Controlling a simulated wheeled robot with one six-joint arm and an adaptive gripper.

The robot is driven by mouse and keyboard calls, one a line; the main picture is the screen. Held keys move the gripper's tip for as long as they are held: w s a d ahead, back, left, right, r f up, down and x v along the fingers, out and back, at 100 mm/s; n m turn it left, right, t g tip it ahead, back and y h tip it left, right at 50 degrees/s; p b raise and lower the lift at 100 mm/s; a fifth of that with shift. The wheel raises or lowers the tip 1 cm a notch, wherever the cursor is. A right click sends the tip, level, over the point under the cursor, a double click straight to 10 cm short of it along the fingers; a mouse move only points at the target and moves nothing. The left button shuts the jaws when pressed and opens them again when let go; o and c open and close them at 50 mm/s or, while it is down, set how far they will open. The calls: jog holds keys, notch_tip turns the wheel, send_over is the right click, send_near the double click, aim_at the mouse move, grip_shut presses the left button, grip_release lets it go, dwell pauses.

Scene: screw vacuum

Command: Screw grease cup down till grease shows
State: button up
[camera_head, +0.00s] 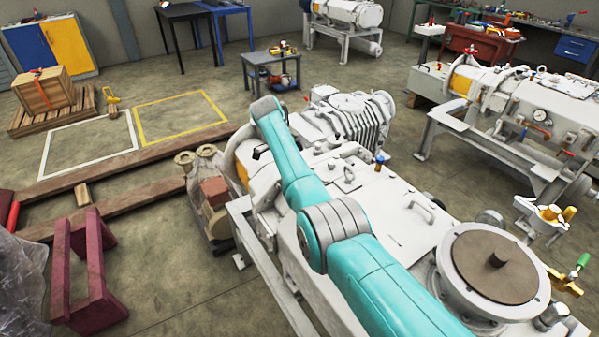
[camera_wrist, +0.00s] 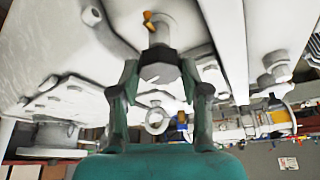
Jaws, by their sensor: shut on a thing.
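In the wrist view, my gripper (camera_wrist: 160,82) has its two dark green fingers on either side of a grey, faceted cap, which looks like the grease cup (camera_wrist: 158,72). The fingers are shut on the cap's sides. The cap sits against a pale stem on the white machine body (camera_wrist: 60,35). A small orange-brass piece (camera_wrist: 149,22) shows just beyond the cap. I cannot make out any grease at the cup. In the head view, my teal arm reaches across the white vacuum machine (camera_head: 385,215), and the gripper and the cup are hidden.
A ring-shaped eye (camera_wrist: 155,121) and bolted plates lie close to the fingers in the wrist view. In the head view, a blue-topped fitting (camera_head: 379,160) and handles stand on the machine's top. A maroon step stool (camera_head: 85,265) and timber beams (camera_head: 120,190) lie on the left floor.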

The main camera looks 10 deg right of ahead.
jog(key=shift+m+g, duration=0.3)
jog(key=shift+m, duration=0.7)
jog(key=o, duration=1.1)
jog(key=shift+o, duration=0.2)
jog(key=shift+r, duration=0.1)
notch_tip(320, 180, up, 10)
